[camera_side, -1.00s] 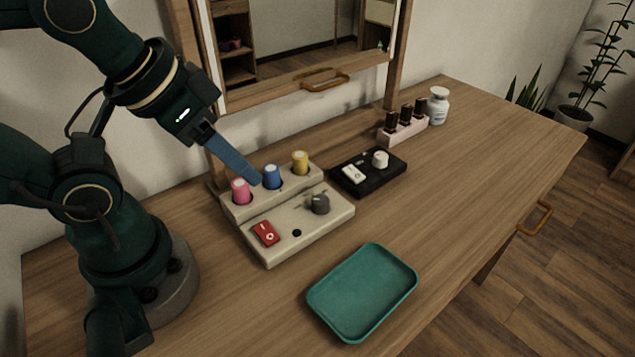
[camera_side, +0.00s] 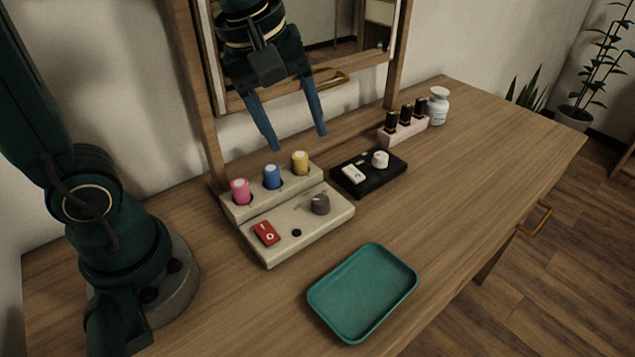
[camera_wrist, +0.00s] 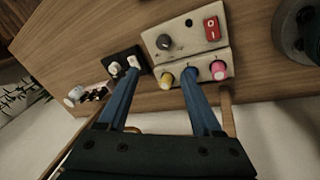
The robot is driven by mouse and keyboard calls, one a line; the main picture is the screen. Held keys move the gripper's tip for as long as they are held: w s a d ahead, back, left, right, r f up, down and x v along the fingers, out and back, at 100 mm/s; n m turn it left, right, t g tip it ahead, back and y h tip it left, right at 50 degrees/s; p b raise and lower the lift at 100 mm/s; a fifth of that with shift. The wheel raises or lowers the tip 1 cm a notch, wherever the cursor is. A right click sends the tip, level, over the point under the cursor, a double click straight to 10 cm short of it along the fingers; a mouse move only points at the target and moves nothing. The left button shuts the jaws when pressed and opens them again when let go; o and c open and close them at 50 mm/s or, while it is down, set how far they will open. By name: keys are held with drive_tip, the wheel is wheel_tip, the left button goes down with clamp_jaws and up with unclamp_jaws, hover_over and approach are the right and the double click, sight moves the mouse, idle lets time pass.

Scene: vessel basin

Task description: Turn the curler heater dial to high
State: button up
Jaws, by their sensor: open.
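The curler heater (camera_side: 272,237) is a beige stepped box on the wooden table. Its grey dial (camera_side: 320,204) sits on the lower panel at the right, and it also shows in the wrist view (camera_wrist: 164,42). A red rocker switch (camera_side: 266,233) and a small black spot (camera_side: 296,233) are on the same panel. Pink (camera_side: 241,191), blue (camera_side: 272,176) and yellow (camera_side: 300,162) curlers stand in the raised back row. My gripper (camera_side: 299,142) is open and empty, with blue fingers pointing down, above and behind the heater. In the wrist view, a finger partly hides the blue curler.
A teal tray (camera_side: 363,292) lies in front. A mirror (camera_side: 300,50) rises behind.

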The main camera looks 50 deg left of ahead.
sight(321, 199)
drive_tip(key=w+f+n+g, duration=0.1)
drive_tip(key=f, duration=0.1)
drive_tip(key=w+f+n+g, duration=0.1)
drive_tip(key=w+f, duration=0.1)
drive_tip(key=f, duration=0.1)
drive_tip(key=w+f+g, duration=0.1)
drive_tip(key=f, duration=0.2)
drive_tip(key=shift+w+d+f+n, duration=0.15)
drive_tip(key=shift+d+f+n, duration=0.1)
drive_tip(key=shift+n, duration=0.15)
drive_tip(key=shift+f, duration=2.7)
clamp_jaws()
